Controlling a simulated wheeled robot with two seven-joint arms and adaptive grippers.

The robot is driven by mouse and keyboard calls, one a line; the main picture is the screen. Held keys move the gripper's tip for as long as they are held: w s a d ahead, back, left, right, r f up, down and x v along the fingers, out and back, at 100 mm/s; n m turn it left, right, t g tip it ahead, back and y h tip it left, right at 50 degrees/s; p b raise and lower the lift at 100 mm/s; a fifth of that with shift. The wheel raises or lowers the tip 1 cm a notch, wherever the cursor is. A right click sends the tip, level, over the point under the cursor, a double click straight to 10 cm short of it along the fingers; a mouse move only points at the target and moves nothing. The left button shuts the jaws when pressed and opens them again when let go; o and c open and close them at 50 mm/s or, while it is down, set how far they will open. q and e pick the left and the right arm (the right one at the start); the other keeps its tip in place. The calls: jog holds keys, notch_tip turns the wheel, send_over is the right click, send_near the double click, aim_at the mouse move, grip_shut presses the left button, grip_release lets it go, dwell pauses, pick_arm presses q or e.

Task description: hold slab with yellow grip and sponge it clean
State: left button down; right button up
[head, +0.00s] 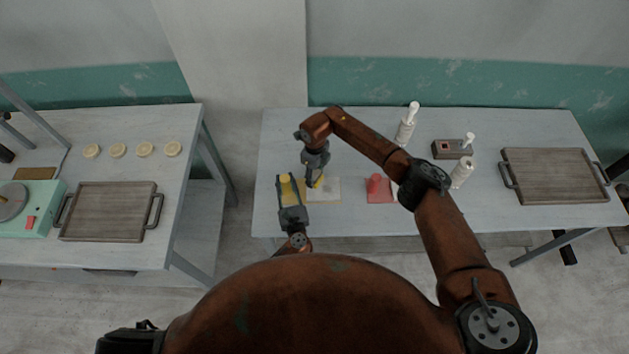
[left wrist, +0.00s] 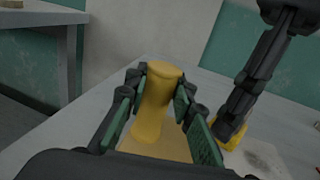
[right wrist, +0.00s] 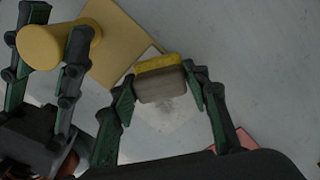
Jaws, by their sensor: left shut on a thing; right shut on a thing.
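My left gripper (head: 290,196) is shut on the upright yellow grip (left wrist: 153,108), which rises from a flat yellow plate (right wrist: 112,50) at the table's left end. The pale slab (head: 327,190) lies flat beside the plate's edge. A grey smudge shows on it in the right wrist view (right wrist: 172,113). My right gripper (head: 315,178) points down and is shut on the sponge (right wrist: 162,82), yellow on one side and grey-brown on the other. The sponge is over the slab's edge nearest the plate. Whether it touches the slab I cannot tell.
A red object (head: 379,189) lies right of the slab. White bottles (head: 405,131) (head: 461,172), a brown box (head: 452,149) and a wooden tray (head: 554,175) stand farther right. A separate table at left holds another tray (head: 108,211) and several pale discs (head: 144,149).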

jog(key=shift+w, duration=0.85)
jog(key=shift+w+r, duration=0.15)
jog(key=shift+w, duration=0.05)
jog(key=shift+s+r, duration=0.1)
jog(key=shift+r, duration=3.75)
jog(key=shift+d, duration=0.1)
